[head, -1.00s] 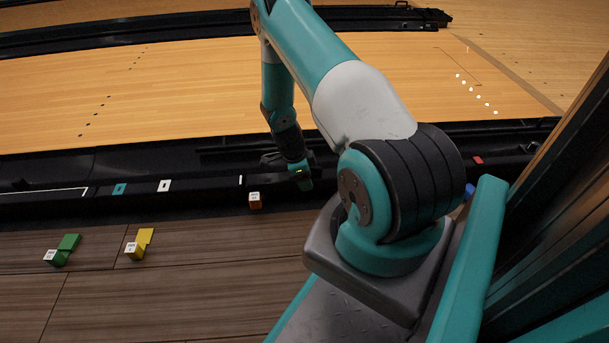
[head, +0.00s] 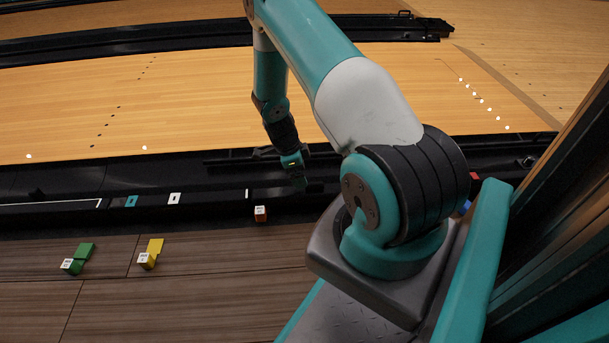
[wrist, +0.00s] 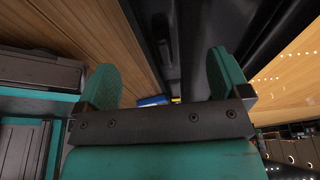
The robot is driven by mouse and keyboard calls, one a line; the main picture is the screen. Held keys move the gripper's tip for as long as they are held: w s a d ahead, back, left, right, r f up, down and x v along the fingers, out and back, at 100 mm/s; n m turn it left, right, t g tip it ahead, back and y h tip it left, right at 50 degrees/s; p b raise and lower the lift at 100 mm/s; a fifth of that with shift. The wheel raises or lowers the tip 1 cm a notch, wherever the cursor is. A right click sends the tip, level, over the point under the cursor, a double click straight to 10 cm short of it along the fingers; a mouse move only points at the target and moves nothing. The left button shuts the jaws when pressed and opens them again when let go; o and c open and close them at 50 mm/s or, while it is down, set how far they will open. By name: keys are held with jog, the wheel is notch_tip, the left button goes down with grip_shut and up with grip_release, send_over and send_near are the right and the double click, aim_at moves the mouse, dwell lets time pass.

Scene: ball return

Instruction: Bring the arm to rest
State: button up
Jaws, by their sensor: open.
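My gripper (head: 296,170) hangs over the dark channel beside the lane in the head view, below my raised teal and white arm. In the wrist view its two teal fingers (wrist: 160,80) stand wide apart with nothing between them. The gripper is open and empty. It looks clear of the orange block below it, though the exact gap cannot be told.
An orange block (head: 260,214) with a white label sits by the channel's near edge. A green block (head: 84,252) and a yellow block (head: 154,248) lie on the brown floor at left. The wooden lane (head: 200,90) is bare behind. A dark slatted wall (head: 560,200) stands at right.

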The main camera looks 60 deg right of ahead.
jog(key=p+v, duration=0.3)
jog(key=v, duration=0.4)
jog(key=shift+r, duration=0.3)
jog(key=shift+a, duration=0.1)
jog(key=w+a+r+n+t+y+p, duration=0.15)
jog(key=a+r+n+p, duration=0.25)
jog(key=a+r+n, duration=0.75)
jog(key=a+r+n+t+y+p, duration=0.2)
jog(key=a+r+n+p, duration=0.3)
jog(key=a+r, duration=1.05)
jog(key=s+a+r+n+y+p, duration=0.1)
jog(key=s+a+r+n+p, duration=0.15)
jog(key=s+r+n, duration=0.4)
jog(key=s+a+r+n+g+y+p, duration=0.1)
jog(key=s+a+r+n, duration=0.3)
jog(key=s+r+n, duration=0.3)
jog(key=s+a+r+n+y+p, duration=0.1)
jog(key=s+a+r+n+p, duration=0.1)
jog(key=s+a+r+n, duration=0.45)
jog(key=w+d+r+p, duration=0.1)
jog(key=r+p, duration=1.7)
jog(key=r, duration=0.1)
jog(key=w+d+r+m+p, duration=0.1)
jog(key=d+r+p, duration=0.1)
jog(key=r+p, duration=1.6)
jog(key=shift+r, duration=0.55)
